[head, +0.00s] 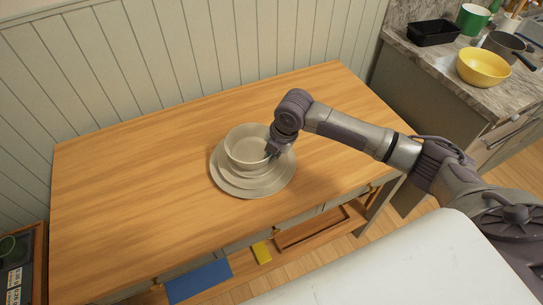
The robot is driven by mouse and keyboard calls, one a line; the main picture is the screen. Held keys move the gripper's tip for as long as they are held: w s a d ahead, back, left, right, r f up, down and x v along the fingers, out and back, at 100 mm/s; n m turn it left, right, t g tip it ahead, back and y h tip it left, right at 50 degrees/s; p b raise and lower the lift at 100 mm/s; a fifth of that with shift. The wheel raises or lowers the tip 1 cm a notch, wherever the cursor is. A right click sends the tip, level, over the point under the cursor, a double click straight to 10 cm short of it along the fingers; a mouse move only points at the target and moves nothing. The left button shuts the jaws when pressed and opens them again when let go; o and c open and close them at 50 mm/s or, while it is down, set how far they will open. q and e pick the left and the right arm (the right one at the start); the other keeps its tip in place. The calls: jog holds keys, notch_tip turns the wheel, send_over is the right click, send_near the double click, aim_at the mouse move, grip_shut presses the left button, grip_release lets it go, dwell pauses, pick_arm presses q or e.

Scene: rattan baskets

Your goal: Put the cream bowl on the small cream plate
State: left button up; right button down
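The cream bowl (246,144) is upright over a stack of cream plates on the wooden table. The small cream plate (238,178) shows below the bowl, and a larger cream plate (252,193) lies under it. I cannot tell whether the bowl's base touches the small plate. My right gripper (273,150) points down at the bowl's right rim, its fingers at the rim. The fingers are small and partly hidden, so I cannot tell whether they grip the rim. My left gripper is not in view.
The wooden table (130,190) is clear around the plates. A panelled wall stands behind it. At the upper right, a marble counter holds a yellow bowl (483,67), a black tray (433,32), a grey pan (503,43) and a green cup (473,18).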

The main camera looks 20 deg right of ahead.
jog(key=shift+f, duration=0.95)
jog(key=shift+f, duration=0.1)
jog(key=c, duration=1.3)
grip_release()
jog(key=b+v, duration=0.1)
jog(key=v, duration=1.1)
